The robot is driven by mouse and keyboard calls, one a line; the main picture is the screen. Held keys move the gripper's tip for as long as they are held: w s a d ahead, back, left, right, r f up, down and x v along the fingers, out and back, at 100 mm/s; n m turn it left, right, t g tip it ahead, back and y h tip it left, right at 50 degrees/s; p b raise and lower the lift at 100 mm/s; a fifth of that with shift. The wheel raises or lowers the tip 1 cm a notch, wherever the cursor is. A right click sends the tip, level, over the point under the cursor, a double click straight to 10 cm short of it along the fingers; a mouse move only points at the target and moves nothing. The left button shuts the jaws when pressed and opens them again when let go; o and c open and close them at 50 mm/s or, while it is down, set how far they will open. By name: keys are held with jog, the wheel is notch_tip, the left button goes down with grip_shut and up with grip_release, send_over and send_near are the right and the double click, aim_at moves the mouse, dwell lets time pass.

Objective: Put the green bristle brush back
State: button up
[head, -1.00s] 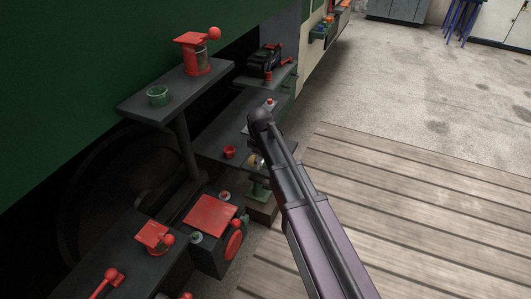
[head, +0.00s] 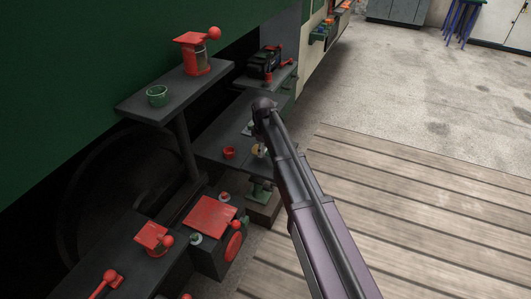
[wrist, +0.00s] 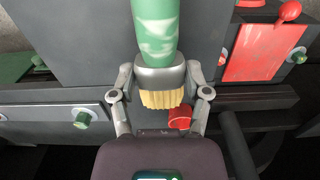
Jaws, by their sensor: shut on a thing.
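The green bristle brush shows in the wrist view, with a green handle (wrist: 155,28), a grey metal ferrule and short tan bristles (wrist: 162,99). My gripper (wrist: 160,72) is shut on it at the ferrule, one finger on each side. The handle points to the top of the wrist picture and the bristles point toward my palm. In the head view my own arm hides most of the gripper, and I cannot make out the brush clearly there.
A dark shelf (head: 215,145) carries a red cup (head: 229,153). Red-lidded boxes (head: 210,213) stand nearer. The slatted wooden floor (head: 400,210) at right is clear.

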jog(key=w, duration=0.2)
jog(key=shift+w+f, duration=0.2)
jog(key=shift+w, duration=0.1)
jog(key=shift+s+f+b, duration=0.25)
jog(key=shift+f+b, duration=0.4)
jog(key=shift+b, duration=0.15)
jog(key=shift+f+b, duration=0.85)
jog(key=o, duration=1.2)
jog(key=shift+f, duration=0.1)
